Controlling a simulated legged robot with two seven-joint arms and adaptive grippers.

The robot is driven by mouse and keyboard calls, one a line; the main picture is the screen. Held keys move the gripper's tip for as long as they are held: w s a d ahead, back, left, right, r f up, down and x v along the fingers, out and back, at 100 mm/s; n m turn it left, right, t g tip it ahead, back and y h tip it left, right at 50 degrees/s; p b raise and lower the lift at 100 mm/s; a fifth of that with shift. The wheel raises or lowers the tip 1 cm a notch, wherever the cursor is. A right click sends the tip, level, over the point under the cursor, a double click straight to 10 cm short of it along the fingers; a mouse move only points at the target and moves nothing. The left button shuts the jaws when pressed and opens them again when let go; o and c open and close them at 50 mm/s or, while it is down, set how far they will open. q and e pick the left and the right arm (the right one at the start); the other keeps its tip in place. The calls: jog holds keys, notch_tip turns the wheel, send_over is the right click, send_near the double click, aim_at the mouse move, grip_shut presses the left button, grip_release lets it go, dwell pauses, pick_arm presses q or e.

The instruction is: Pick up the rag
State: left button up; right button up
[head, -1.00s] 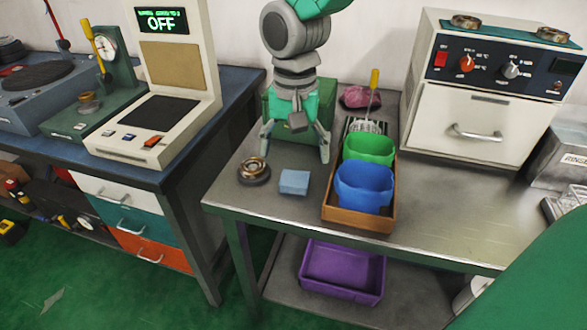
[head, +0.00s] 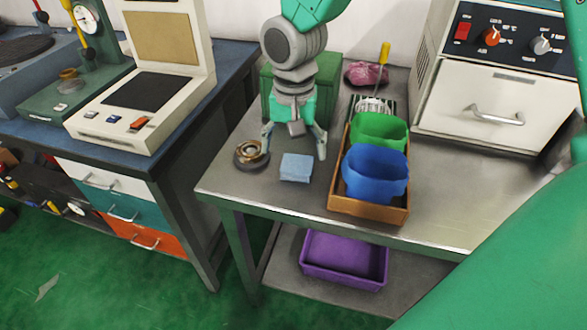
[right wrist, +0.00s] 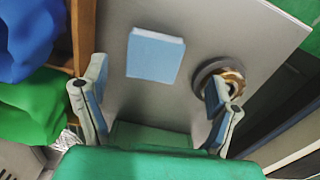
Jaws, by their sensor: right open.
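A light-blue square pad (head: 296,167), perhaps a folded rag, lies flat on the metal table near its front edge. It also shows in the right wrist view (right wrist: 155,55), ahead of the fingers. A crumpled pink cloth-like thing (head: 366,74) lies at the back of the table. I cannot tell for certain which is the rag. My right gripper (head: 294,150) points down over the table, just behind the pad. It is open and empty, its fingers spread to either side in the right wrist view (right wrist: 155,80). My left gripper is out of view.
A bearing ring (head: 251,154) lies left of the pad. A wooden tray (head: 368,209) with a blue bin (head: 375,175) and green bin (head: 379,132) stands right. A green box (head: 330,75) is behind my gripper. An oven (head: 490,90) stands back right.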

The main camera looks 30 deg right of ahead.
aim_at(298, 165)
jog(key=f, duration=0.1)
jog(key=f+b, duration=0.1)
jog(key=f, duration=0.1)
jog(key=d+f, duration=0.1)
jog(key=f, duration=0.1)
jog(key=shift+s+d+b, duration=0.1)
jog(key=shift+s+b, duration=0.15)
jog(key=shift+b, duration=0.1)
jog(key=shift+f, duration=0.25)
jog(key=shift+a+r, duration=0.2)
jog(key=shift+a, duration=0.35)
jog(key=c, duration=0.5)
jog(key=shift+a, duration=0.1)
jog(key=c, duration=0.6)
jog(key=shift+d, duration=0.35)
jog(key=shift+r, duration=0.4)
pick_arm(q)
jog(key=p, duration=0.1)
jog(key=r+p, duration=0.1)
jog(key=p, duration=0.1)
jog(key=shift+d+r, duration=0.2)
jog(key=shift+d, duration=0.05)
pick_arm(e)
notch_tip(298, 165, up, 9)
jog(key=shift+r, duration=0.1)
